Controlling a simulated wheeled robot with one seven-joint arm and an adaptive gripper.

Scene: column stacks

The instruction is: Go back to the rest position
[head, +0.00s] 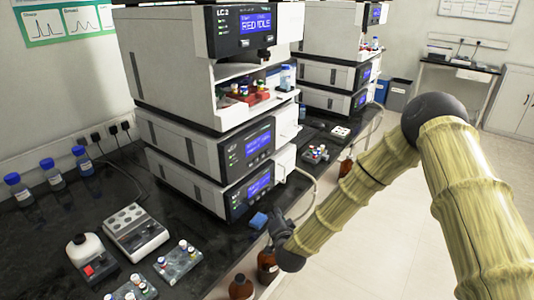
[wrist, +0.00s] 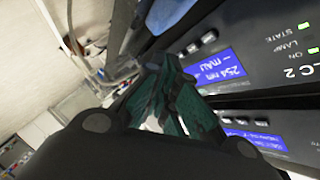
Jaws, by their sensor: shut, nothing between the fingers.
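My arm reaches in from the right in the head view, clear of the stack.
Brown bottles (head: 267,266) stand below my gripper by the bench edge. Vial racks (head: 178,260) and a grey device (head: 134,232) sit on the bench at left. A second stack (head: 330,75) stands behind. The floor (head: 385,235) at right is clear.

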